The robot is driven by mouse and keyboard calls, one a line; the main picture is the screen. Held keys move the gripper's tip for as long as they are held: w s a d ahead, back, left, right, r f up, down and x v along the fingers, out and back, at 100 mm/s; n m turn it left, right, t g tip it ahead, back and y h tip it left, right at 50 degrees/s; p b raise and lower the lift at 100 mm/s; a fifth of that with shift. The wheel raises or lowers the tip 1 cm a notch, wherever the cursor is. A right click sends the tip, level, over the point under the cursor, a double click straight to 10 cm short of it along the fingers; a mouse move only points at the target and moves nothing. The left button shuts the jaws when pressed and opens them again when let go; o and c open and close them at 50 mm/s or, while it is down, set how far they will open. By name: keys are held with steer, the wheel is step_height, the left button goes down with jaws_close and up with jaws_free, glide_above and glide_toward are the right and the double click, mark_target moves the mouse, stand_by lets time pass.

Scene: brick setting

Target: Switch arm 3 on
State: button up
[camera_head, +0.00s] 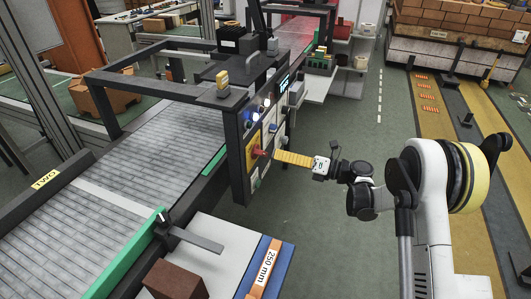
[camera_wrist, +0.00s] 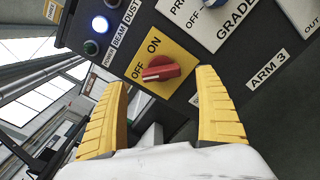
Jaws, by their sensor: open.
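In the wrist view a red rotary knob (camera_wrist: 161,73) sits on a yellow plate (camera_wrist: 172,50) marked OFF and ON. The knob's handle lies across the plate, tilted in the picture; I cannot tell for sure which mark it points to. A white label reading ARM 3 (camera_wrist: 267,71) is on the dark panel to the right of the plate. My gripper (camera_wrist: 165,82) is open, its yellow fingers on either side of the knob and apart from it. In the head view my gripper (camera_head: 277,156) is just right of the control panel (camera_head: 238,165), near a red knob (camera_head: 257,152).
Another switch plate marked GRADE (camera_wrist: 222,29) is above right of the yellow plate. A lit blue-white lamp (camera_wrist: 99,24) and a dark green lamp (camera_wrist: 91,48) are at upper left. A roller conveyor (camera_head: 150,145) is left of the panel. Green floor (camera_head: 330,215) beside my arm is clear.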

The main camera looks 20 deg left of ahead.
mark_target(266, 153)
steer(key=a, duration=0.2)
steer(key=a+b, duration=0.1)
steer(key=a, duration=0.1)
steer(key=shift+w+a, duration=0.2)
steer(key=shift+a, duration=0.15)
steer(key=shift+w+a, duration=0.15)
steer(key=shift+a, duration=0.45)
steer(key=c, duration=1.2)
